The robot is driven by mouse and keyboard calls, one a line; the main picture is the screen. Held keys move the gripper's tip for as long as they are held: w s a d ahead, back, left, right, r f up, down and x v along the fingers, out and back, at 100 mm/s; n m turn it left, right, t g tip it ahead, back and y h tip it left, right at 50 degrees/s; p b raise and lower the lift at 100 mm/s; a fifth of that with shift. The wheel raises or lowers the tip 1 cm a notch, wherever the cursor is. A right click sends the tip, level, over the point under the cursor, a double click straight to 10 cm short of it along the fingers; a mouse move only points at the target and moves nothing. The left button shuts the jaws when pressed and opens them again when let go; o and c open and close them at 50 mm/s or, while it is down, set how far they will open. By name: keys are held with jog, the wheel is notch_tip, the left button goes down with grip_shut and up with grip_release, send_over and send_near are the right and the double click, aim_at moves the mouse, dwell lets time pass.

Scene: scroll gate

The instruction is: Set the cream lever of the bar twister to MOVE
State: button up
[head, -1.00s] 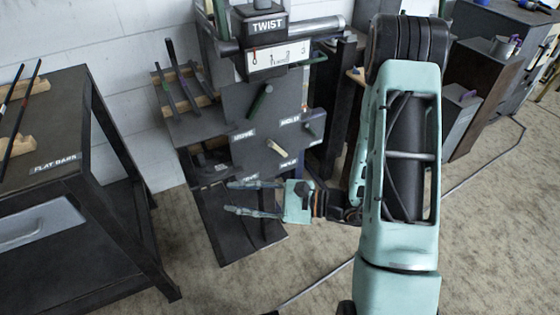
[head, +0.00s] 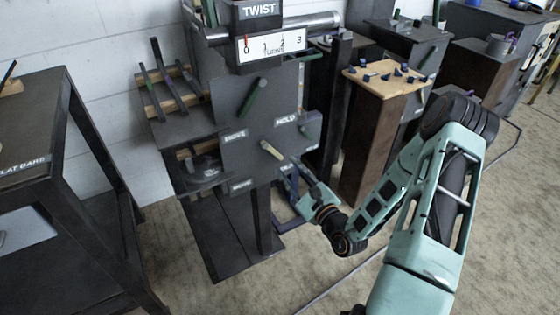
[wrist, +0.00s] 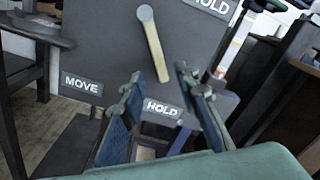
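The bar twister's dark panel (head: 238,112) faces me in the head view. Its cream lever (head: 271,150) slants down and right, its free end toward the lower HOLD label (head: 287,167). The lower MOVE label (head: 241,185) is to the left. In the wrist view the lever (wrist: 154,48) hangs from its round pivot, with HOLD (wrist: 162,108) below its tip and MOVE (wrist: 82,84) at lower left. My gripper (wrist: 161,84) is open and empty. Its fingertips appear either side of the lever's lower end there; how near they are in depth is unclear.
A flat-bars table (head: 35,125) is at left. A brown stand with a pegged wooden board (head: 380,75) is at right. The carpet in front is clear.

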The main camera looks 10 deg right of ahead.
aim_at(278, 156)
jog(key=b+x, duration=0.1)
jog(key=x, duration=0.5)
jog(key=shift+s, duration=0.1)
jog(key=shift+c, duration=0.6)
grip_shut()
